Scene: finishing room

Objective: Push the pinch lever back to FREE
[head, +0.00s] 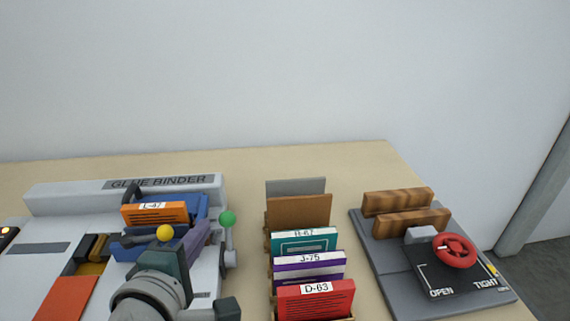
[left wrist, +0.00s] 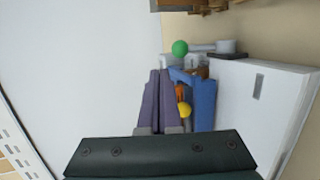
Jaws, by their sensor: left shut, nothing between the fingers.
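The grey GLUE BINDER (head: 60,200) is at the left of the bench; its white body (left wrist: 255,105) is at the right in the left wrist view. A lever with a green knob (head: 227,218) stands at its right side; the knob also shows in the left wrist view (left wrist: 180,48). A yellow knob (head: 165,232) is in front of the blue clamp (head: 198,206), which holds an orange book marked L-47 (head: 155,214). Which knob is the pinch lever's, I cannot read. My left gripper (head: 207,226), with purple fingers, is shut and empty, close by the clamp and left of the green knob.
A rack of upright books, including a red one marked D-63 (head: 316,301), stands right of the binder. Further right is a grey press (head: 380,257) with a red handwheel (head: 455,251). A narrow bare bench strip (head: 252,275) separates binder and rack.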

